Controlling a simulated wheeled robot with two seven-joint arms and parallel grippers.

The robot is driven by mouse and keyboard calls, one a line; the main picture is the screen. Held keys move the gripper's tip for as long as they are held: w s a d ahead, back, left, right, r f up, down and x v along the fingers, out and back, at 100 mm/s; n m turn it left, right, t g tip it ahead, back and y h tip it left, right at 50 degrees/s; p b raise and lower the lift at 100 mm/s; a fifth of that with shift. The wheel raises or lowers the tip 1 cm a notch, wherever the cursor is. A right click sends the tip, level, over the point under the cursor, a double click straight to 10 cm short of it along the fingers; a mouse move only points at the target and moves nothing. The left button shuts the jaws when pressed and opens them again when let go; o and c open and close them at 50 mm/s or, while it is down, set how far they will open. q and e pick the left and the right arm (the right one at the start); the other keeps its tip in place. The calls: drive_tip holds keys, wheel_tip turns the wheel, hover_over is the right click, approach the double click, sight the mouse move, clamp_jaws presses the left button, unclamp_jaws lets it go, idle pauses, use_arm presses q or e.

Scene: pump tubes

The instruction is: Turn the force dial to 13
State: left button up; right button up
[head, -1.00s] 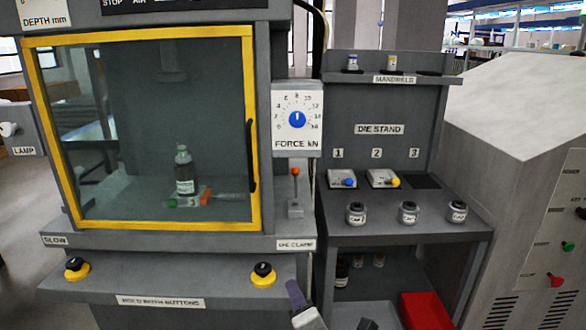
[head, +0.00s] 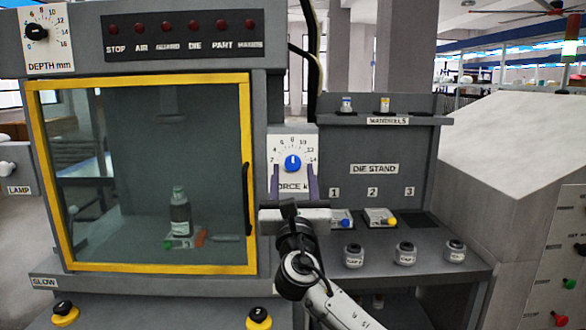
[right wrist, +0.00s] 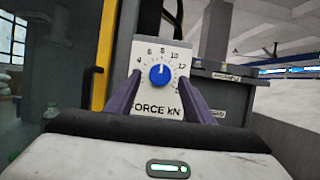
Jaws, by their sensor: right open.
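The force dial is a blue round knob (head: 292,163) with a white pointer, on a white scale plate (head: 303,142) right of the yellow-framed door. The pointer stands about straight up, near 8. My right gripper (head: 293,180) is open just in front of the plate, its two purple fingers apart and below the knob. In the right wrist view the knob (right wrist: 159,74) shows above and between the fingertips (right wrist: 161,92), untouched as far as I can see. The fingers and gripper body hide part of the FORCE label. My left gripper is not in view.
The yellow-framed door (head: 248,110) with its black handle is close on the left. The die stand (head: 374,150) with several jars and dies stands to the right. A depth dial (head: 38,33) is at upper left. Yellow-based buttons (head: 259,318) sit below.

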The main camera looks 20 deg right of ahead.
drive_tip(key=shift+x, duration=1.15)
drive_tip(key=c, duration=1)
drive_tip(key=shift+c, duration=0.2)
drive_tip(key=shift+f, duration=0.1)
